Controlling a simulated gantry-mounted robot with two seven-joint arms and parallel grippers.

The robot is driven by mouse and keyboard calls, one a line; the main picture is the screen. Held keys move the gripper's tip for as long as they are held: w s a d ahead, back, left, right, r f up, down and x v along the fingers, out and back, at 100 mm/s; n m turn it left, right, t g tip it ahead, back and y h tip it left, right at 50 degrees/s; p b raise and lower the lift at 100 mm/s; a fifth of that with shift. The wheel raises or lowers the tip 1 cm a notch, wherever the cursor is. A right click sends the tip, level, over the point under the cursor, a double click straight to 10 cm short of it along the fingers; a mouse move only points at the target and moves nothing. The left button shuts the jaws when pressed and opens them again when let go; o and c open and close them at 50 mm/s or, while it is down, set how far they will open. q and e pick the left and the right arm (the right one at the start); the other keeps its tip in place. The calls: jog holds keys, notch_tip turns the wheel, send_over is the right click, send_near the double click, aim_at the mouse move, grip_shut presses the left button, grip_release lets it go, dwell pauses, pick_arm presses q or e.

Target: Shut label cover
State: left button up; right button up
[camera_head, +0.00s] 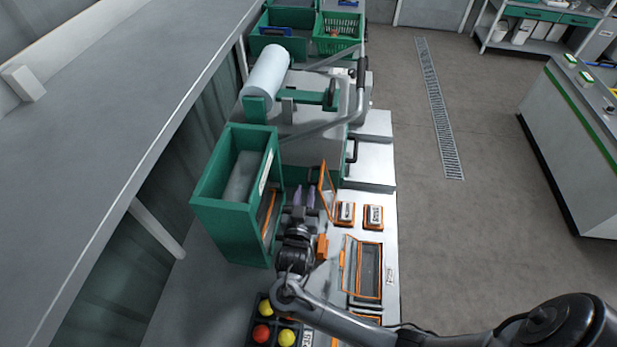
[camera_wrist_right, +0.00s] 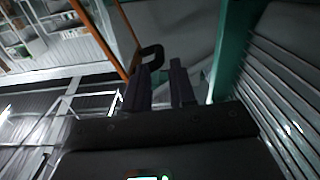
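An orange-framed clear cover (camera_head: 327,190) stands swung open beside the green housing (camera_head: 235,200), which I take for the label cover. My right gripper (camera_head: 304,190) is between the cover and the housing, with its two fingers apart and nothing seen between them. In the right wrist view, the fingers (camera_wrist_right: 163,75) are also apart. A dark loop handle (camera_wrist_right: 152,52) shows just beyond the left finger, beside the orange frame edge (camera_wrist_right: 98,38). I cannot tell whether the finger touches it. My left gripper is not in view.
Two small orange-edged boxes (camera_head: 345,213) (camera_head: 373,217) and an orange-framed panel (camera_head: 367,270) are on the white bench right of the gripper. A black tray of red and yellow tomatoes (camera_head: 272,325) is below. A pale roll (camera_head: 266,76) is behind.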

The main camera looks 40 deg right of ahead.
aim_at(309, 176)
jog(key=shift+x, duration=3.15)
grip_shut()
